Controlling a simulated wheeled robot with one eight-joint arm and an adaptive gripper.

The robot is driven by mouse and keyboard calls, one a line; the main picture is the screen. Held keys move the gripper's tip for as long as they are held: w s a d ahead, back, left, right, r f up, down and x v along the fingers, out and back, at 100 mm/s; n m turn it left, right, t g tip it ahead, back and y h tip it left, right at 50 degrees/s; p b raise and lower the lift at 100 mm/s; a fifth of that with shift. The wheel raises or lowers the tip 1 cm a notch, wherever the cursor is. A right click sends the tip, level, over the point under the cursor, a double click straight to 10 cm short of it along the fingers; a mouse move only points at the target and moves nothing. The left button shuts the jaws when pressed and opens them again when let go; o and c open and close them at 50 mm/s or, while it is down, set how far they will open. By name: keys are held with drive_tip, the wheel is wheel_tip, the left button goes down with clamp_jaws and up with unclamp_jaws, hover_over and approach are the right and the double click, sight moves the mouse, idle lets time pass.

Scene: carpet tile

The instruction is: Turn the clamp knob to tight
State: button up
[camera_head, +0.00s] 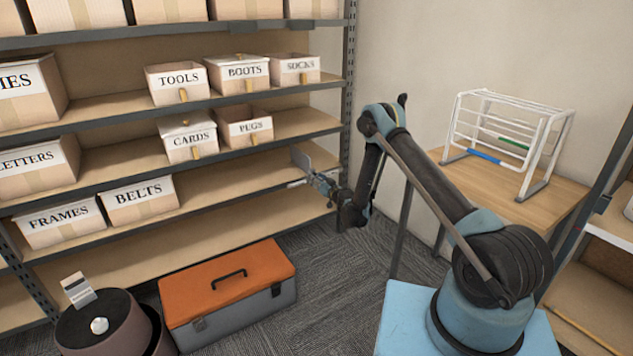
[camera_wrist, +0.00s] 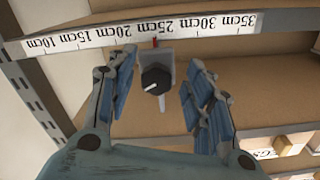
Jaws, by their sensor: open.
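The clamp knob (camera_wrist: 155,80) is a dark round knob with a white pointer line, set on a grey bracket (camera_wrist: 167,62) at the shelf edge. The line slants in the wrist view, its lower end towards the left. A small red mark (camera_wrist: 155,41) sits at the bracket's end against the ruler strip, close to 25 cm. My gripper (camera_wrist: 163,66) is open, one finger on each side of the knob, with visible gaps. In the head view my gripper (camera_head: 321,182) is at the shelf's right end, beside an upright grey plate (camera_head: 302,158); the knob cannot be made out there.
The ruler strip (camera_wrist: 95,36) runs along the shelf edge. Labelled boxes, such as PEGS (camera_head: 246,128) and BELTS (camera_head: 139,201), stand on the shelves. A toolbox (camera_head: 230,290) is on the floor. A white rack (camera_head: 510,140) stands on a wooden table (camera_head: 475,182).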

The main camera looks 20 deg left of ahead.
drive_tip(key=shift+d, duration=0.1)
drive_tip(key=shift+w, duration=0.15)
drive_tip(key=c, duration=1)
drive_tip(key=shift+m, duration=0.4)
drive_tip(key=shift+c, duration=0.2)
drive_tip(key=m, duration=2)
drive_tip(key=shift+r, duration=0.3)
drive_tip(key=shift+m, duration=0.3)
